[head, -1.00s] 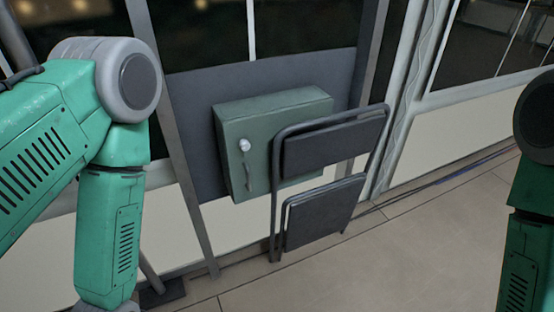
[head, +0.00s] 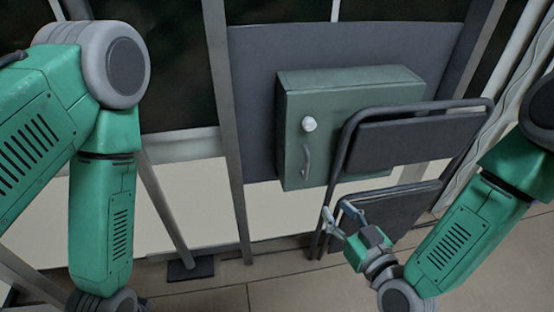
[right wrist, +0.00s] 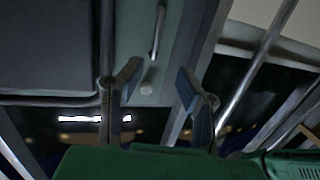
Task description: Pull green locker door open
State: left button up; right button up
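The green locker (head: 350,80) is mounted on a grey panel, and its door appears closed. The door carries a round white knob (head: 309,124) and, below it, a curved grey handle (head: 306,160). My left gripper is out of view.
A dark folded chair (head: 420,130) stands in front of the locker's right part, close beside my right gripper. A grey post (head: 228,130) rises left of the locker. A slanted pole ends in a dark foot (head: 190,270) on the tiled floor.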

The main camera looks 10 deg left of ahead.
aim_at(308, 163)
jog(key=shift+t+y, duration=0.3)
jog(key=shift+t, duration=0.2)
jog(key=b+x, duration=0.1)
jog(key=x, duration=0.3)
jog(key=r+b+x, duration=0.1)
jog(key=x, duration=0.4)
jog(key=b+x, duration=0.1)
jog(key=x, duration=0.4)
jog(key=shift+a+r+b, duration=0.1)
jog(key=shift+r+b, duration=0.2)
jog(key=shift+w, duration=0.65)
jog(key=shift+a, duration=0.1)
jog(key=shift+a, duration=0.15)
grip_shut()
